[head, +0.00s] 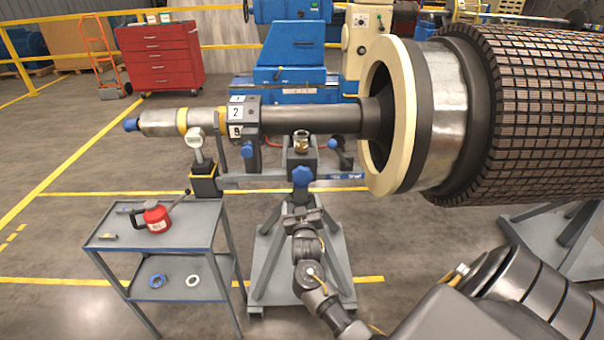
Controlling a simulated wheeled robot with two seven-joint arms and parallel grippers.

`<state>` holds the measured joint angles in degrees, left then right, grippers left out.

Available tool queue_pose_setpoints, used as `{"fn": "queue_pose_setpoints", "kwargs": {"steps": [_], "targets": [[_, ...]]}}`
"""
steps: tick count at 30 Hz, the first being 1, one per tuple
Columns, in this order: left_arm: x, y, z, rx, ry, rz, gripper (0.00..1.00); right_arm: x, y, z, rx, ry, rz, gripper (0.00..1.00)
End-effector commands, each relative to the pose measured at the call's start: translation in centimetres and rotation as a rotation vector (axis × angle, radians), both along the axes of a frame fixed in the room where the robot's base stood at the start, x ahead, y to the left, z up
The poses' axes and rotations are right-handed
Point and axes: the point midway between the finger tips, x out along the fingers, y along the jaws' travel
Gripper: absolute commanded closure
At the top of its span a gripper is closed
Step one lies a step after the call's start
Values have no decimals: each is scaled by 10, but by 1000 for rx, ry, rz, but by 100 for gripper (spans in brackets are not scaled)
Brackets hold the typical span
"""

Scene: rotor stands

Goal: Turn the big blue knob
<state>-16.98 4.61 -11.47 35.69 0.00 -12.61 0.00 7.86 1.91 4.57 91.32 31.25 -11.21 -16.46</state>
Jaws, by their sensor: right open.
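The big blue knob (302,177) sits on the front of the grey rotor stand (340,262), under the shaft and near the middle of the head view. My right gripper (302,211) is just below the knob in the picture, with its arm coming in from the lower right. Its jaws are open, and nothing shows between them. A small gap shows between gripper and knob; how far apart they are in depth I cannot tell. My left gripper is not in view.
Smaller blue knobs (247,150) sit on the stand's sides. The rotor shaft (310,117) runs above, leading to the large rotor (545,110) at right. The floor between cart and stand is narrow.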

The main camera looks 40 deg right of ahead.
Motion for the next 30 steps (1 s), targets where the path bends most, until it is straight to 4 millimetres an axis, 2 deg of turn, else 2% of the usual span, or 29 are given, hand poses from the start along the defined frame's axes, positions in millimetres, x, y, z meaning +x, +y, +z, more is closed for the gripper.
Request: {"fn": "queue_pose_setpoints", "kwargs": {"steps": [1, 5, 11, 24, 30], "targets": [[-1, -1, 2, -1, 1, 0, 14, 0, -4, 15, -2, -26, -16, 14], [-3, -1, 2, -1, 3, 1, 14, 0, -9, 29, -5, -53, -33, 14], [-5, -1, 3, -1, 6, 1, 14, 7, -14, 30, -8, -53, -32, 14], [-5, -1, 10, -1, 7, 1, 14, 67, -60, 30, -6, -51, -33, 14], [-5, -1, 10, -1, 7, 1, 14, 83, -71, 28, -5, -51, -31, 14]]}}
